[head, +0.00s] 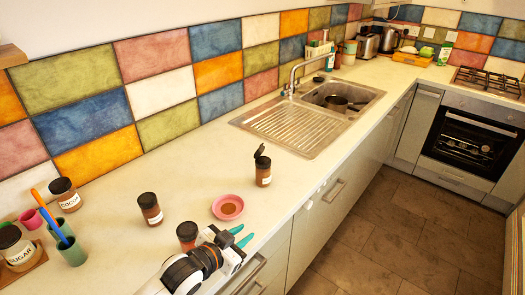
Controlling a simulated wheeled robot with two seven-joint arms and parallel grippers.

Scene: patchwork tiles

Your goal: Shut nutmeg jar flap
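A small brown jar (263,176) with a pale label stands upright on the counter, and its dark flap (260,153) is raised. I take it for the nutmeg jar, but its label is too small to read. My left gripper (241,235) comes in from the bottom, with its two teal fingertips apart and nothing between them. It is nearer than the jar, close to the counter's front edge, and does not touch the jar. My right gripper is out of view.
Two similar closed jars (150,209) (187,233) and a pink dish (228,207) with brown contents stand nearby. Cocoa (66,194) and sugar (17,247) jars and cups are at left. The sink (340,94) lies behind; counter around the open jar is clear.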

